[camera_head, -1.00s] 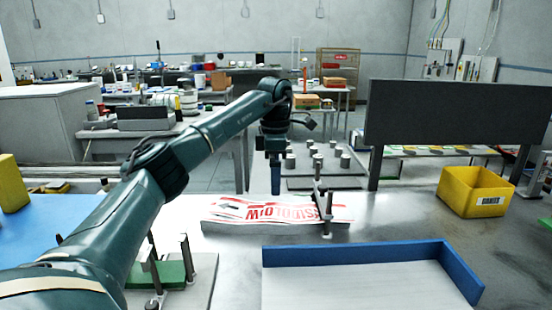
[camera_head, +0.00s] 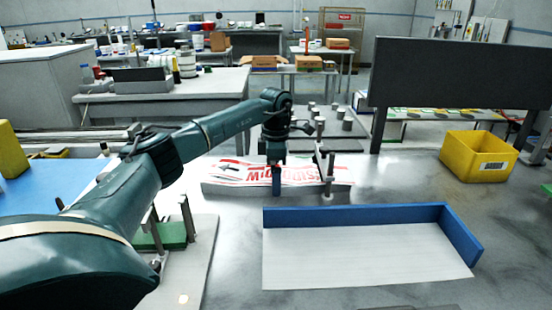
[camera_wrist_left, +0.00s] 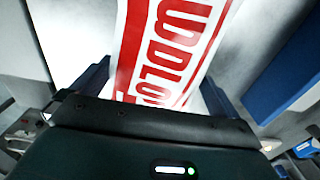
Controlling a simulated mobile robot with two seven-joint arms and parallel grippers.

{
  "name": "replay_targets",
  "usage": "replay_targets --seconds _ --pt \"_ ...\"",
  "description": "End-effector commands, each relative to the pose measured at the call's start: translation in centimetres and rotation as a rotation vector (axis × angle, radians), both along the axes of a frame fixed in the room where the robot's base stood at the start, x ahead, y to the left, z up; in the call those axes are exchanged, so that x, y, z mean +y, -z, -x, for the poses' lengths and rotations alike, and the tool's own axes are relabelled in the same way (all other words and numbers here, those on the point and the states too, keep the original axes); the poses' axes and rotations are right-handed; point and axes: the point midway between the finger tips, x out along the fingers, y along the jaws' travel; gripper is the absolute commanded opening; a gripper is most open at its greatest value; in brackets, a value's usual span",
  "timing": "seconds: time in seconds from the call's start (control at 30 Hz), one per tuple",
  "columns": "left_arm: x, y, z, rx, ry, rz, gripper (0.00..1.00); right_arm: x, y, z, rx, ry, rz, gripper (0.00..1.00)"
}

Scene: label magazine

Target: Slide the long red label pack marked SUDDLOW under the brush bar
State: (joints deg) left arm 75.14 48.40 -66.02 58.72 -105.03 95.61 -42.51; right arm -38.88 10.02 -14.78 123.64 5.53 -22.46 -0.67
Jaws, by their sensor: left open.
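The long label pack (camera_head: 235,172), white with large red letters, lies flat on a low grey support (camera_head: 225,188) in the middle of the table. Its marking is only partly readable; "WDLO" shows on the pack in the wrist view (camera_wrist_left: 175,45). A dark narrow bar on posts (camera_head: 328,172), apparently the brush bar, crosses near the pack's right end, and red print shows beyond it. My left gripper (camera_head: 277,182) is open and lowered at the pack, left of the bar. In the wrist view its fingers (camera_wrist_left: 155,88) stand on either side of the pack. My right gripper is out of view.
A white board with blue walls (camera_head: 350,215) lies in front of the pack. A yellow bin (camera_head: 476,157) stands at right, by a dark panel (camera_head: 450,72). A green block (camera_head: 165,236) sits in a fixture at left. Several grey cylinders (camera_head: 347,124) stand behind.

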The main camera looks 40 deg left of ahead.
Motion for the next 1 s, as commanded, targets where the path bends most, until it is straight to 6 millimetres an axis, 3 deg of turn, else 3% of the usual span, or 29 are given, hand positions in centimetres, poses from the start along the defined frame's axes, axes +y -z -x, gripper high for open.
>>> replay_targets --seconds 0.4,1.0 --pt "-0.01 0.92 0.00 0.000 0.001 0.000 1.00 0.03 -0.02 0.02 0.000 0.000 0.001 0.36" --pt "-0.02 0.88 0.00 0.000 0.001 0.000 0.52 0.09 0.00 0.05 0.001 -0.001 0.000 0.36"
